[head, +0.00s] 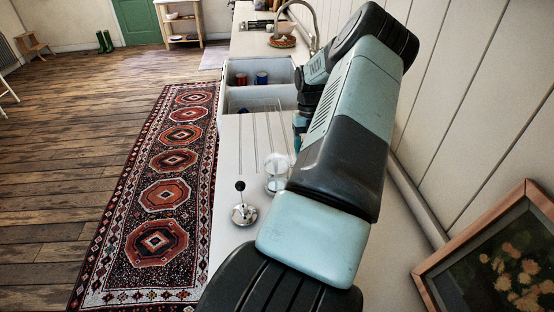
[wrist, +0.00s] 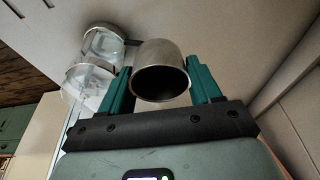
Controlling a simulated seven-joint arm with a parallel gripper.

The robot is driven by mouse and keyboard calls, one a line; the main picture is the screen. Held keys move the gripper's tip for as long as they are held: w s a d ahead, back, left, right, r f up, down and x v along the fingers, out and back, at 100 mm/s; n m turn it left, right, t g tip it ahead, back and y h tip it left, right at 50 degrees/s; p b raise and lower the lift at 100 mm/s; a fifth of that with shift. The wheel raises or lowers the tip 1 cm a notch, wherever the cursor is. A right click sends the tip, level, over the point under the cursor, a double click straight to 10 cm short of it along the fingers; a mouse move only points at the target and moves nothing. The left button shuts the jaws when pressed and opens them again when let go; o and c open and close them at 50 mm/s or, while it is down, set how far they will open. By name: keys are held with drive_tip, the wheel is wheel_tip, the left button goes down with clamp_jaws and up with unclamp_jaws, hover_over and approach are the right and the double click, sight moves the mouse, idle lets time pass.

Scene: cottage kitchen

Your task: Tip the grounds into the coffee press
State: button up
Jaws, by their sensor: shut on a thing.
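My gripper (wrist: 160,85) is shut on a small metal cup (wrist: 161,55), with a teal finger on each side of it. The cup's dark mouth faces the wrist camera; I cannot make out any grounds inside. In the head view my gripper (head: 299,122) is mostly hidden behind my arm, and the cup does not show. The clear glass coffee press (head: 276,172) stands on the counter, partly hidden by my arm. In the wrist view the press (wrist: 101,45) is left of the cup and apart from it. Its plunger lid (head: 243,213) lies separately on the counter, knob upward.
A sink (head: 240,98) with a red mug (head: 241,79) and a blue mug (head: 262,77) lies beyond the ribbed drainer. A tap (head: 312,25) stands behind it. The wall and a framed picture (head: 490,262) bound the counter's right side.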

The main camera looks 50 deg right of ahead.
drive_tip(key=shift+w+a+r+g+h, duration=0.2)
drive_tip(key=shift+a+r+h, duration=0.15)
drive_tip(key=shift+r, duration=0.3)
drive_tip(key=shift+w+a+r+g+h, duration=0.2)
drive_tip(key=shift+a+r+h, duration=0.15)
drive_tip(key=shift+r, duration=0.25)
drive_tip(key=shift+w+a+r+g+h, duration=0.2)
drive_tip(key=shift+a+r+h, duration=0.15)
drive_tip(key=shift+r, duration=0.3)
drive_tip(key=w+a+r+m+g+h, duration=0.1)
drive_tip(key=w+a+m+g+h, duration=0.1)
drive_tip(key=a+g+h, duration=0.3)
drive_tip(key=shift+w+a+g+h, duration=0.25)
drive_tip(key=shift+w+g+h, duration=0.4)
drive_tip(key=shift+h, duration=1.6)
drive_tip(key=shift+a+h, duration=0.15)
drive_tip(key=shift+h, duration=0.15)
drive_tip(key=shift+w+a+r+m+g+h, duration=0.15)
drive_tip(key=shift+a+m+g+h, duration=0.15)
drive_tip(key=shift+g+h, duration=0.55)
drive_tip(key=shift+w+a+r+m+g+h, duration=0.1)
drive_tip(key=shift+a+m+g+h, duration=0.2)
drive_tip(key=shift+g+h, duration=0.55)
drive_tip(key=shift+w+a+r+g+h, duration=0.1)
drive_tip(key=shift+w+r+g+h, duration=0.05)
drive_tip(key=shift+r+g+h, duration=0.35)
idle(0.8)
